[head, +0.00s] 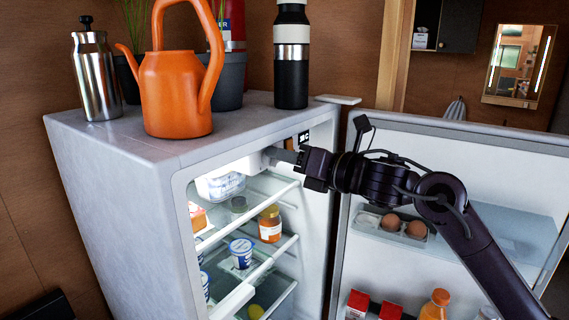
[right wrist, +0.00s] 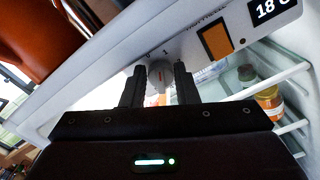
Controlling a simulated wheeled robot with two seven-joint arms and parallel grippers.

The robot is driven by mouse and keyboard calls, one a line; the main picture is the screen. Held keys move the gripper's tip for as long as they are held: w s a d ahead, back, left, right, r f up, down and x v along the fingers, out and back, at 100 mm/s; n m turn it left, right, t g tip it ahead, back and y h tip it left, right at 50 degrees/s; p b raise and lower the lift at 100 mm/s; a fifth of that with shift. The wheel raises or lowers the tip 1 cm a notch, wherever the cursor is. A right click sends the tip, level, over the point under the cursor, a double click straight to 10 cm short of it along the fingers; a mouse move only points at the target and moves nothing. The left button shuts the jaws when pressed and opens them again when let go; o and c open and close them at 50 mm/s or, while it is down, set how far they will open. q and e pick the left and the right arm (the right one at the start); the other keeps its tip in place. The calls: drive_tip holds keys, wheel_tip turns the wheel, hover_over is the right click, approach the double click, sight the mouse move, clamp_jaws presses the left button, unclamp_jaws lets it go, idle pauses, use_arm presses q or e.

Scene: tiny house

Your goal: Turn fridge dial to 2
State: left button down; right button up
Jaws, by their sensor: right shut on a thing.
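The fridge (head: 125,190) stands open with its light on. Its dial (right wrist: 159,73) is a pale knob under the top front panel, seen in the right wrist view. My right gripper (right wrist: 158,80) has one finger on each side of the dial and is shut on it. In the head view my right gripper (head: 277,156) reaches in from the right to the upper inside of the fridge, and the dial is mostly hidden there. My left gripper is not in view.
The fridge door (head: 400,160) is open to the right, with eggs (head: 390,223) and bottles on its shelves. An orange watering can (head: 176,92), a steel flask (head: 97,75) and a black-and-white bottle (head: 291,60) stand on top. A display (right wrist: 272,9) sits right of the dial.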

drive_tip(key=shift+w+d+f+m+b, duration=0.1)
drive_tip(key=shift+f+m, duration=0.05)
drive_tip(key=shift+m, duration=1.85)
drive_tip(key=shift+w+d+f+m+b, duration=0.1)
drive_tip(key=shift+m, duration=1.9)
drive_tip(key=shift+w+f+m+b, duration=0.1)
drive_tip(key=shift+f+m, duration=0.05)
drive_tip(key=shift+m, duration=1.85)
drive_tip(key=o, duration=1)
drive_tip(key=shift+f, duration=0.1)
